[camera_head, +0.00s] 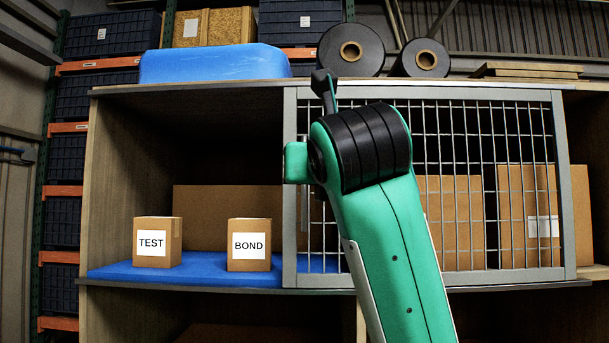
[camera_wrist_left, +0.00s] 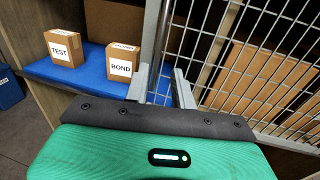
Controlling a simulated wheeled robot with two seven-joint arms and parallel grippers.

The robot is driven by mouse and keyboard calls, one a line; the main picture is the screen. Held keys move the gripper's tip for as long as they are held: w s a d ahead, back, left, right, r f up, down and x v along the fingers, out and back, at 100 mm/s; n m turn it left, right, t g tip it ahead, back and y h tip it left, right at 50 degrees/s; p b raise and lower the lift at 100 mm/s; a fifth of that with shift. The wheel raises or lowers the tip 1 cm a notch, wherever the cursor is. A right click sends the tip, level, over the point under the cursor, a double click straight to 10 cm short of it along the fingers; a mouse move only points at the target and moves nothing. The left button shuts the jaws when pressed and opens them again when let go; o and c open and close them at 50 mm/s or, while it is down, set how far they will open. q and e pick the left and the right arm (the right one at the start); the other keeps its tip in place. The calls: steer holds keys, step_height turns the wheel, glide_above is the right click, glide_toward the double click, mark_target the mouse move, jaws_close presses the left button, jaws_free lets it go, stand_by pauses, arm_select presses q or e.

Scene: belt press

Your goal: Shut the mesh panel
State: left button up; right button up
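The mesh panel (camera_head: 556,180) has a grey metal frame and wire grid, and covers the right part of the shelf front. The left part stands uncovered. A slim vertical handle bar (camera_head: 305,212) shows near its left edge. The panel's frame edge also shows in the left wrist view (camera_wrist_left: 150,40). My left gripper (camera_wrist_left: 161,88) is at this left edge, with its two fingers apart on either side of a grey upright bar. I cannot tell whether they touch it. In the head view its fingers are hidden behind my green arm. My right gripper is not in view.
Small cartons marked TEST (camera_head: 157,243) and BOND (camera_head: 249,245) stand on a blue mat (camera_head: 110,271) in the uncovered left part. Larger cartons (camera_head: 450,220) stand behind the mesh. A blue bundle (camera_head: 215,66) and black rolls (camera_head: 351,50) lie on top.

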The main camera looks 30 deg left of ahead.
arm_select(q)
steer(key=p+x, duration=0.5)
steer(key=x, duration=0.6)
steer(key=shift+w+a, duration=0.2)
steer(key=shift+a, duration=0.05)
steer(key=shift+c, duration=0.3)
jaws_close()
